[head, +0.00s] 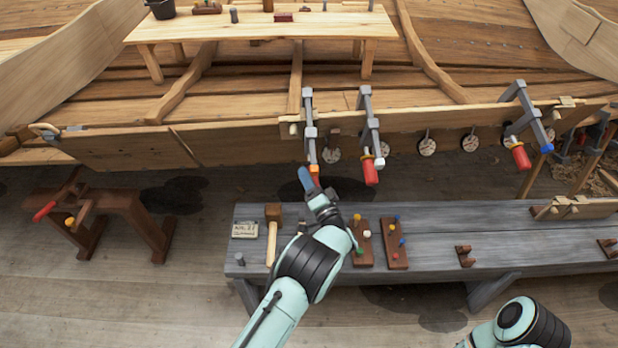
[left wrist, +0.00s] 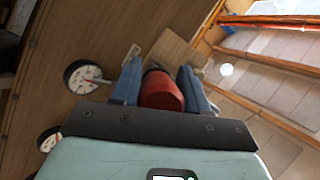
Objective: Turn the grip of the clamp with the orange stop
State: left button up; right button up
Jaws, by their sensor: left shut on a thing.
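The clamp with the orange stop (head: 310,131) hangs on the hull plank's edge, the leftmost of three grey clamps there. Its orange stop (head: 314,168) shows just above my left gripper (head: 309,182). In the left wrist view its red grip (left wrist: 161,91) lies between the two blue fingers of my left gripper (left wrist: 162,88), which is shut on it. In the head view the fingers and hand hide most of this grip. My right arm shows at the bottom right, but its gripper is out of view.
A second clamp (head: 368,125) with a red grip and white stop hangs close to the right; a blue-stop clamp (head: 524,118) is farther right. A grey bench (head: 500,240) below holds a mallet (head: 272,232) and peg boards (head: 394,245). A sawhorse (head: 100,205) stands left.

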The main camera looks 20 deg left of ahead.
pick_arm(q)
jog(key=shift+f+m, duration=0.1)
jog(key=shift+m, duration=0.4)
jog(key=o, duration=0.9)
jog(key=shift+o, duration=0.3)
jog(key=shift+y, duration=0.3)
jog(key=shift+s, duration=0.1)
jog(key=b+v, duration=0.1)
jog(key=v, duration=1.2)
jog(key=shift+s+d, duration=0.15)
